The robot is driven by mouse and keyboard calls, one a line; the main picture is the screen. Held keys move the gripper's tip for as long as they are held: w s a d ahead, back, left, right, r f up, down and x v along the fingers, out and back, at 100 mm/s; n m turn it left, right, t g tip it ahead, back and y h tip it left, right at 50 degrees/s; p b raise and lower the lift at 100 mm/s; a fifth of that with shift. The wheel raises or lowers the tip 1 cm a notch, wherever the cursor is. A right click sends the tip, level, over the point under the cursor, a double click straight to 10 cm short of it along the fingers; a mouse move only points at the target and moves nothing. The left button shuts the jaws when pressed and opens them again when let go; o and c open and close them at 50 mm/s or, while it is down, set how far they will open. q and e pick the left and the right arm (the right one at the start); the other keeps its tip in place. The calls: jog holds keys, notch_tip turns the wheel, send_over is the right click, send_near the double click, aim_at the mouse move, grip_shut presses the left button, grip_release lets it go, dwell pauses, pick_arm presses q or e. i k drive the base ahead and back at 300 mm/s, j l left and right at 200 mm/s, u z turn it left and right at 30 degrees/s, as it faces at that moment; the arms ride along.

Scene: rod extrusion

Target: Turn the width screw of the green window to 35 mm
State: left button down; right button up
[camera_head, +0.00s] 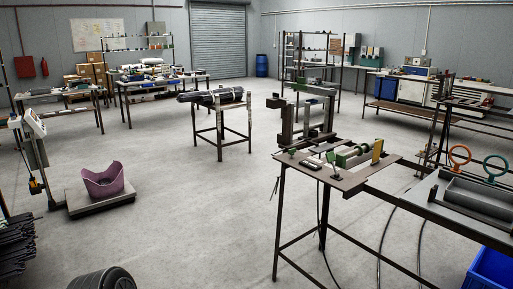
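Green parts show on and behind a brown-topped table (320,174) right of centre. A small fixture with green round parts (350,156) sits on its top, beside a yellow upright plate (377,150). A grey upright frame (309,118) with green pieces stands at the table's far side. I cannot tell which of these is the green window, and its width screw and any scale are too small to make out. Neither of my grippers is in view.
A grey trough (476,196) with an orange ring (459,157) and a teal ring (496,168) lies at the right. A pink tub (103,181) sits on a floor scale at the left. Open floor lies between; cables hang under the brown table.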

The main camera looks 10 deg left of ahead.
aim_at(291, 152)
jog(key=k+l+z, duration=0.2)
jog(key=z, duration=0.15)
jog(key=k+l+z, duration=0.3)
jog(key=l+z, duration=0.35)
jog(key=i+j+u, duration=0.15)
jog(key=j+u, duration=0.2)
jog(key=i+j+u, duration=0.15)
jog(key=j+u, duration=0.15)
jog(key=i+j+u, duration=0.2)
jog(key=u, duration=0.15)
jog(key=i+j+u, duration=0.2)
jog(key=i+u, duration=0.25)
jog(key=i, duration=0.35)
jog(key=i+l+u, duration=0.1)
jog(key=i+u, duration=0.4)
jog(key=i, duration=0.25)
